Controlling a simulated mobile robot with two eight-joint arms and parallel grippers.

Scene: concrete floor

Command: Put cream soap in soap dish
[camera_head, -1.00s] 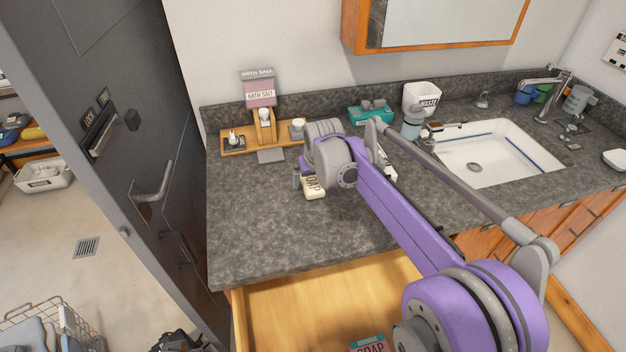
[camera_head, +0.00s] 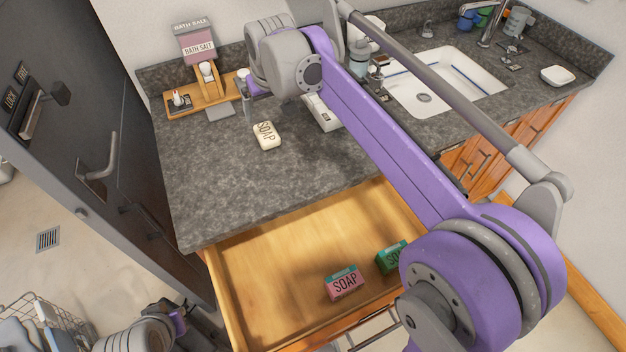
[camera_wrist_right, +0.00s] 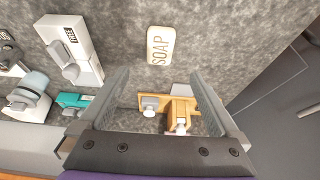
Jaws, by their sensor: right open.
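The cream soap (camera_head: 266,135), a pale bar marked SOAP, lies flat on the grey counter. It also shows in the right wrist view (camera_wrist_right: 160,46), just beyond the fingers and between their lines. My right gripper (camera_head: 249,108) is mostly hidden behind its wrist in the head view. A small white dish (camera_head: 557,75), which looks like the soap dish, sits on the counter right of the sink.
An open wooden drawer (camera_head: 270,285) below the counter holds a pink soap box (camera_head: 344,283) and a green one (camera_head: 392,257). A wooden stand (camera_head: 208,92) stands at the back left.

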